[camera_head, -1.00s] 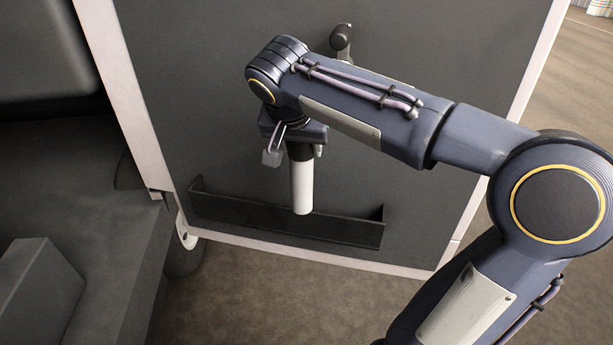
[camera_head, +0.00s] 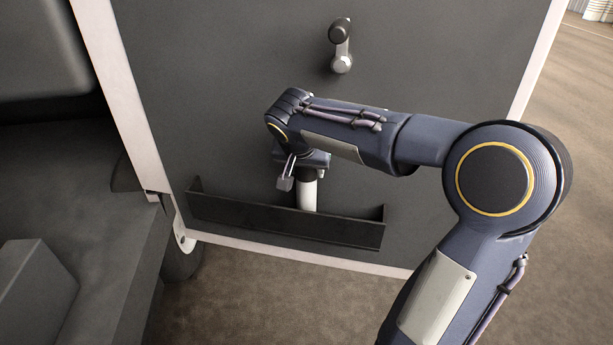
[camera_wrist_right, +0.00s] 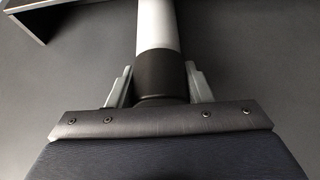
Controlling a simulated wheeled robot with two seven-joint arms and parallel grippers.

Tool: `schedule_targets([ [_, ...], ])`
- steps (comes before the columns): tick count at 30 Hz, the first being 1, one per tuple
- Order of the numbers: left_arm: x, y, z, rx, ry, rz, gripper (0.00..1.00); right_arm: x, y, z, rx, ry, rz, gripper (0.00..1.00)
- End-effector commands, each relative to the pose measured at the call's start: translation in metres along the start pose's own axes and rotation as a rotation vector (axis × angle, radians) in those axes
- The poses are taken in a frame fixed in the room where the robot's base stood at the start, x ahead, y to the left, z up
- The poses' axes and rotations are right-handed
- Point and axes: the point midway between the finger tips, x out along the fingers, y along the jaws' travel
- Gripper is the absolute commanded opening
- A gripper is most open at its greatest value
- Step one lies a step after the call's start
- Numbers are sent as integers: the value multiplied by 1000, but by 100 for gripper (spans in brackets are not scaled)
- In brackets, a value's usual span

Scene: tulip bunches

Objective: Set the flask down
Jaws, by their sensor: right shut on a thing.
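The flask (camera_head: 307,193) is a white cylinder with a dark top. It is upright, and its lower part is hidden behind the front wall of the black door pocket (camera_head: 270,222). My right gripper (camera_head: 303,172) is shut on the dark top of the flask, just above the pocket. In the right wrist view the flask's pale body (camera_wrist_right: 157,25) extends away from the gripper (camera_wrist_right: 158,88), with a finger on each side of the dark part. Whether the flask's base touches the pocket floor is hidden. My left gripper is not in view.
The pocket is mounted low on a dark grey door panel (camera_head: 230,80) with a pale edge. A door handle (camera_head: 341,45) is higher on the panel. A dark seat (camera_head: 70,200) is at the left. Brown floor (camera_head: 270,300) lies below the door.

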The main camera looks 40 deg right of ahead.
Motion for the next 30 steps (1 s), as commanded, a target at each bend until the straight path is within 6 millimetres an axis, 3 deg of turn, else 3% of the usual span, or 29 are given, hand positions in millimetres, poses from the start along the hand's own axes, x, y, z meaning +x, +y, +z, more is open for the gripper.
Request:
schedule_targets([
  [3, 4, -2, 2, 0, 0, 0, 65, 15, 0, 9, -1, 0, 1, 1],
  [14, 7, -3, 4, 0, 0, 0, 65, 19, 0, 11, 0, 1, 0, 1],
  [15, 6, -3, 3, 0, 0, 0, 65, 18, 0, 10, 0, 0, 0, 50],
  [18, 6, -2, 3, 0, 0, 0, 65, 18, 0, 10, -1, 0, 0, 63],
  [20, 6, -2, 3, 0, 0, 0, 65, 18, 0, 10, -1, 0, 1, 68],
  [30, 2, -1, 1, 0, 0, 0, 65, 13, 0, 8, -1, 0, 0, 68],
])
